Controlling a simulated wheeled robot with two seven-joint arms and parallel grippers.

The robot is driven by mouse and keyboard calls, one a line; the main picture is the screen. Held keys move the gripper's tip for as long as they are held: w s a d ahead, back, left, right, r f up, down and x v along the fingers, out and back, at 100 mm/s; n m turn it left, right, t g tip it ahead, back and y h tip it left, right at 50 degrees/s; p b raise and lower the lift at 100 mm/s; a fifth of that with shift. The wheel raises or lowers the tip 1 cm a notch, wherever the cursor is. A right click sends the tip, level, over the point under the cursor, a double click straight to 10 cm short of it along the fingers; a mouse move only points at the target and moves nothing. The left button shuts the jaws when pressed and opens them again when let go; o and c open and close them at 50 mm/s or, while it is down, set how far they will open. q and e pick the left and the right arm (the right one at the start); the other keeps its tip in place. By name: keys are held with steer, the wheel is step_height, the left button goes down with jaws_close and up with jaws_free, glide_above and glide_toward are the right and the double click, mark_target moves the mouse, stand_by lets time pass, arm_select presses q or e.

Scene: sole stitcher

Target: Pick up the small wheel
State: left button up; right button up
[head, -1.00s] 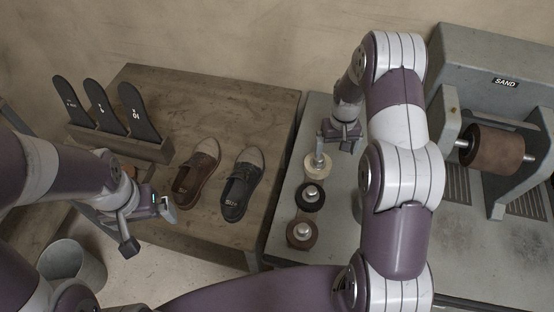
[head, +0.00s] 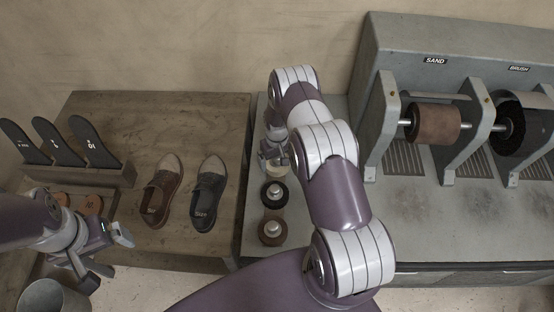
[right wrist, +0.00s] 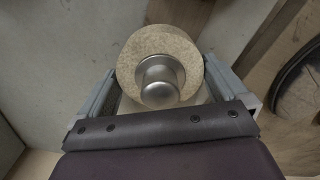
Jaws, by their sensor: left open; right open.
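Three small wheels stand in a row on the left end of the grey machine bench: a cream one at the back, a black one (head: 274,194) in the middle and a brown one (head: 272,231) in front. My right gripper (head: 270,153) is at the cream wheel and partly hides it in the head view. In the right wrist view the cream wheel (right wrist: 183,47) with its metal knob (right wrist: 160,82) lies between the open fingers. I cannot tell whether the fingers touch it. My left gripper (head: 108,257) is open and empty, at the lower left.
A brown roller (head: 433,123) under the SAND sign and a dark brush roller (head: 532,125) stand at the right. A wooden table (head: 215,120) holds two shoes (head: 160,190) (head: 207,192) and a rack of dark soles (head: 95,142). A grey bucket (head: 50,297) is at the lower left.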

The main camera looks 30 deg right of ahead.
steer(key=c, duration=0.9)
steer(key=shift+r, duration=0.1)
steer(key=shift+w+r, duration=0.1)
steer(key=shift+r, duration=0.15)
steer(key=r+b, duration=0.2)
steer(key=r, duration=0.1)
steer(key=shift+s+d+r, duration=0.1)
steer(key=shift+s+r, duration=0.1)
steer(key=shift+r, duration=0.05)
steer(key=s+d+r+b, duration=0.1)
steer(key=s+r, duration=0.1)
steer(key=s, duration=0.1)
steer(key=s+d+r, duration=0.2)
steer(key=s, duration=0.1)
steer(key=s+d+r+b, duration=0.1)
steer(key=s+d+r, duration=0.1)
steer(key=s+r, duration=0.1)
steer(key=shift+s+b, duration=0.3)
steer(key=shift+s, duration=0.25)
